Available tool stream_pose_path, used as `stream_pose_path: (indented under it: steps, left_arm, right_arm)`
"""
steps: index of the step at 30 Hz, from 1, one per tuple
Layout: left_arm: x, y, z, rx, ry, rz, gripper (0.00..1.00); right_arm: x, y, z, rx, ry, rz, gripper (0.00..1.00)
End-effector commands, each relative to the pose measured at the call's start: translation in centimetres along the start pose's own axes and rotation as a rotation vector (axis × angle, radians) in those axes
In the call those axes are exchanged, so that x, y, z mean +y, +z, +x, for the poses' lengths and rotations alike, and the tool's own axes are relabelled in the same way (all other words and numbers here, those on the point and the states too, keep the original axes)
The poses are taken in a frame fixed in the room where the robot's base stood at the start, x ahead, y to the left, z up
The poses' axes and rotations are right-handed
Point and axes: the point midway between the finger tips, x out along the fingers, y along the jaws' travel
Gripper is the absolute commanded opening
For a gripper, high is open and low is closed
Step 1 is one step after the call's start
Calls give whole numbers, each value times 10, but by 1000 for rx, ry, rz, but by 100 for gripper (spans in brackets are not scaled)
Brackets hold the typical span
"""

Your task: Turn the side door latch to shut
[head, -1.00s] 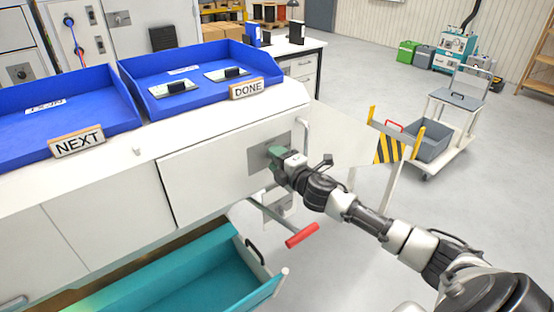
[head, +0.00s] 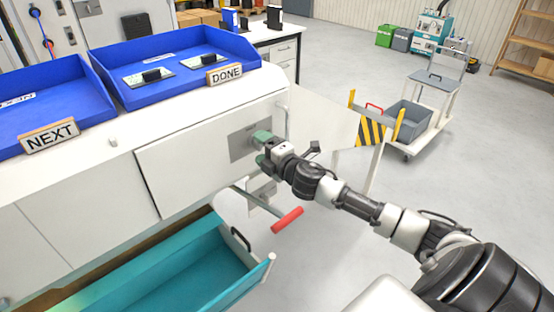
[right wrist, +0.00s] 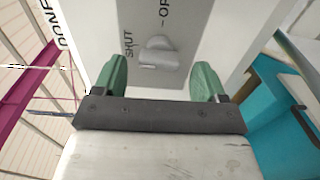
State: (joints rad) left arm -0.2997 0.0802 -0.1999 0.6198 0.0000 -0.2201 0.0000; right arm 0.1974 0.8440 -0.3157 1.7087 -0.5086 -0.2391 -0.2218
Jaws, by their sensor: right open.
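The side door latch is a grey knob (right wrist: 158,55) on a grey plate, close ahead in the right wrist view. The plate has the word SHUT to the knob's left and a partly cut-off word starting "OP" above it. I cannot tell for sure which mark the knob points to. In the head view the latch plate (head: 243,143) is on the white side door (head: 190,165), and the knob is not clear. My right gripper (head: 262,149) is open at the plate's right side. Its green fingers stand either side of the knob, apart from it (right wrist: 160,68). My left gripper is out of view.
A teal drawer (head: 222,262) stands open below the door. A lever with a red grip (head: 287,220) sticks out under my right arm. Blue trays (head: 200,98) sit on top.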

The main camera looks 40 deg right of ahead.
Motion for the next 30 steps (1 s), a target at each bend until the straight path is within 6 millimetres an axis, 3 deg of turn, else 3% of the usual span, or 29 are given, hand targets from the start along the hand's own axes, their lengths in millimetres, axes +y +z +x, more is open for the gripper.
stream_pose_path:
  steps: [6,15,30]
  left_arm:
    - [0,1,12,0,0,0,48]
    - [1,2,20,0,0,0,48]
    - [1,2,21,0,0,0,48]
  right_arm:
    - [-4,-1,-42,3,-5,-2,72]
    - [-2,0,-79,0,-3,-1,72]
    - [0,0,-88,1,-1,-2,72]
